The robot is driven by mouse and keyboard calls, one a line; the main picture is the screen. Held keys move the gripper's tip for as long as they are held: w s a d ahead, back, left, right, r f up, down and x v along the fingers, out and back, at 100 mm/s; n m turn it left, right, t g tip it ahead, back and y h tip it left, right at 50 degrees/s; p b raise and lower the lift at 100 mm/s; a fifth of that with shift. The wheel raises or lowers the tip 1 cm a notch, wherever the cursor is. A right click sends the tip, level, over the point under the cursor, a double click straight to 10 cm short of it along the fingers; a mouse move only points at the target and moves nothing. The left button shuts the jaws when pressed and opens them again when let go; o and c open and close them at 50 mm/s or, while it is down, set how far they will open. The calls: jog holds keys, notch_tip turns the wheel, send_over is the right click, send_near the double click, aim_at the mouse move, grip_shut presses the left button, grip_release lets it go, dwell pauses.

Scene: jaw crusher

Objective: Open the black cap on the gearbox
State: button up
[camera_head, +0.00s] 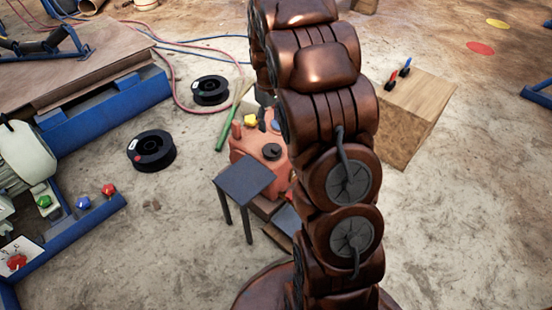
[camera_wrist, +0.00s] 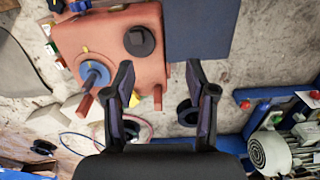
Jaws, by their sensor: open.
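The gearbox (camera_head: 245,143) is an orange-red housing on the floor at the middle of the head view, partly hidden behind my arm. Its round black cap (camera_head: 271,152) sits on the top face. In the wrist view the gearbox (camera_wrist: 112,28) fills the upper left, and the black cap (camera_wrist: 139,41) shows as a dark disc with a raised centre, seated on the face. My gripper (camera_wrist: 158,72) is open and empty, its two fingers apart. In the wrist view the cap lies above and left of the gap between the fingertips. No finger appears to touch the cap.
A dark square-topped stand (camera_head: 243,178) is close beside the gearbox. A blue and yellow fitting (camera_wrist: 93,74) projects near the cap. A wooden box (camera_head: 415,115) stands right. Black spools (camera_head: 152,151) and hoses (camera_head: 175,85) lie left. Floor at right front is clear.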

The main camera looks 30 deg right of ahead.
jog(key=b, duration=0.4)
send_over(276, 149)
notch_tip(276, 149, down, 10)
jog(key=shift+w+d+r, duration=0.1)
jog(key=shift+w, duration=0.05)
jog(key=shift+f+b, duration=1.3)
jog(key=shift+f, duration=2.55)
grip_shut()
